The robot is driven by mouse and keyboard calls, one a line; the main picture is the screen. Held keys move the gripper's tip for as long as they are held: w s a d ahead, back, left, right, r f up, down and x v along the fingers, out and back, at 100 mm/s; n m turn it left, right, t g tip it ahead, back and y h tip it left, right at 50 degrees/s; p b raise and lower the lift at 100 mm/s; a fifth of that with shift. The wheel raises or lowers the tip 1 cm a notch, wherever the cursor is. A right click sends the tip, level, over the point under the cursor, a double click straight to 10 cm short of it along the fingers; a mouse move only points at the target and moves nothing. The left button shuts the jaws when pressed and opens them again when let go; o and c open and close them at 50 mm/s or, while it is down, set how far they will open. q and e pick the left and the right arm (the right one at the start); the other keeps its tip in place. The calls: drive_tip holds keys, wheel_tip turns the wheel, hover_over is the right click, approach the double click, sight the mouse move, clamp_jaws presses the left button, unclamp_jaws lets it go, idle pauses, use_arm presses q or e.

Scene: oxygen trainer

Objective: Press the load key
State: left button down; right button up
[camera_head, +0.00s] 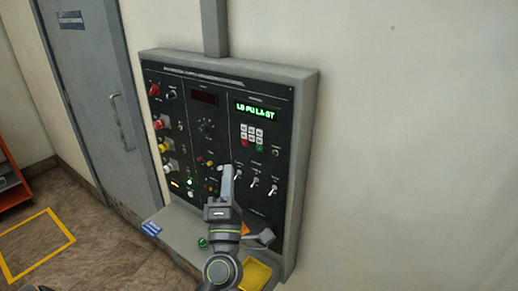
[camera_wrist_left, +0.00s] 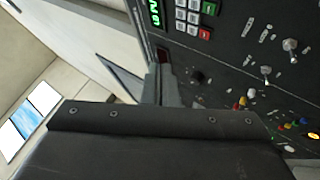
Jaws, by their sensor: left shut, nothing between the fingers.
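The control panel (camera_head: 222,150) is a dark board in a grey frame on the wall. Its keypad (camera_head: 252,136) has several white keys, a red key and a green key, below a green lit display (camera_head: 257,110). The key labels are too small to read, so I cannot tell which is the load key. The keypad also shows at the top of the left wrist view (camera_wrist_left: 194,17). My left gripper (camera_head: 228,170) is shut and empty in front of the lower middle of the panel, below and left of the keypad. Its fingers also show in the left wrist view (camera_wrist_left: 162,82).
Toggle switches (camera_head: 255,182) stick out right of my left gripper. Coloured knobs (camera_head: 160,124) line the panel's left side. A shelf (camera_head: 184,222) below holds a yellow tray (camera_head: 257,274) and a green round item (camera_head: 202,242). A grey door (camera_head: 105,95) stands at left.

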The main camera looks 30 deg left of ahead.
use_arm(q)
drive_tip(key=b, duration=0.2)
approach(260, 148)
drive_tip(key=w+a+r, duration=0.2)
drive_tip(key=a+r, duration=0.2)
drive_tip(key=shift+w, duration=0.55)
idle(0.5)
drive_tip(key=shift+w+r, duration=0.1)
idle(1.1)
drive_tip(key=shift+w, duration=0.3)
